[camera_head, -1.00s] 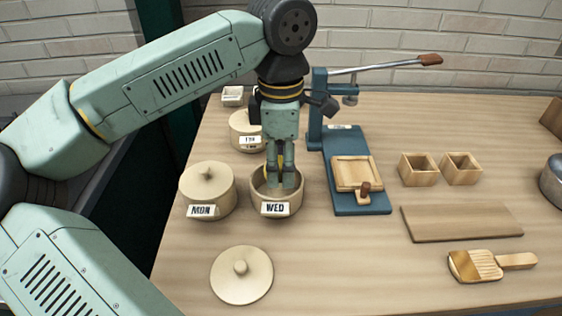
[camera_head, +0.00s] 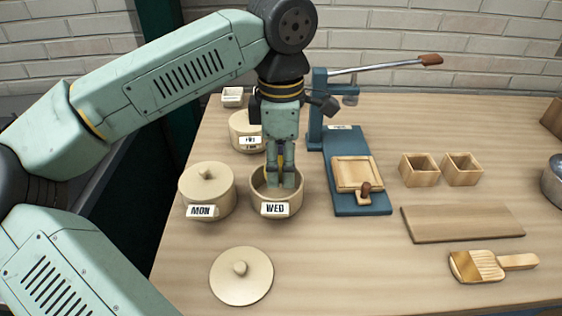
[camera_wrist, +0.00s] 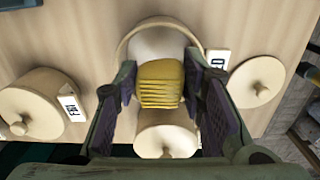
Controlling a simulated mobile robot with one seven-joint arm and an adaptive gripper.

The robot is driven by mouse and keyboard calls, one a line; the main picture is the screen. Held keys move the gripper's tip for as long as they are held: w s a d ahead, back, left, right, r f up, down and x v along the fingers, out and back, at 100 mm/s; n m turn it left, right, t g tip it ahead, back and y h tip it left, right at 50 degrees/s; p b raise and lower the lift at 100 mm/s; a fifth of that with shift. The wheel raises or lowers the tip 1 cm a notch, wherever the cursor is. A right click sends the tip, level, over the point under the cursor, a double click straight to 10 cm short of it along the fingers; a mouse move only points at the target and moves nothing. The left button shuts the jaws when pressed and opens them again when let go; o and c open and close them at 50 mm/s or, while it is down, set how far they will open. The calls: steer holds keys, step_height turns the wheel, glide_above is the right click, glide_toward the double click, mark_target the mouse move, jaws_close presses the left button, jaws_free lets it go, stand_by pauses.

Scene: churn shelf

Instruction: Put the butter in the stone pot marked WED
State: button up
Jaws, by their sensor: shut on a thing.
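The stone pot marked WED (camera_head: 275,209) stands open on the table, its label facing the front. My gripper (camera_head: 283,180) points down into the mouth of this pot. In the wrist view my gripper (camera_wrist: 160,95) is shut on the butter (camera_wrist: 160,84), a yellow ridged block between the two finger pads. The pot's pale rim (camera_wrist: 128,45) shows around and beyond the butter. In the head view the fingers and pot wall hide the butter. Whether the butter touches the pot floor I cannot tell.
A lidded MON pot (camera_head: 207,190) stands close on the left, and a lidded FRI pot (camera_head: 246,130) behind. A loose lid (camera_head: 241,275) lies in front. A blue lever press (camera_head: 360,200) stands close on the right.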

steer(key=shift+f+b, duration=0.5)
steer(key=shift+f, duration=0.1)
stand_by(0.6)
steer(key=o, duration=1.2)
steer(key=shift+c, duration=0.2)
steer(key=shift+c, duration=0.4)
steer(key=c, duration=0.3)
steer(key=shift+r, duration=0.1)
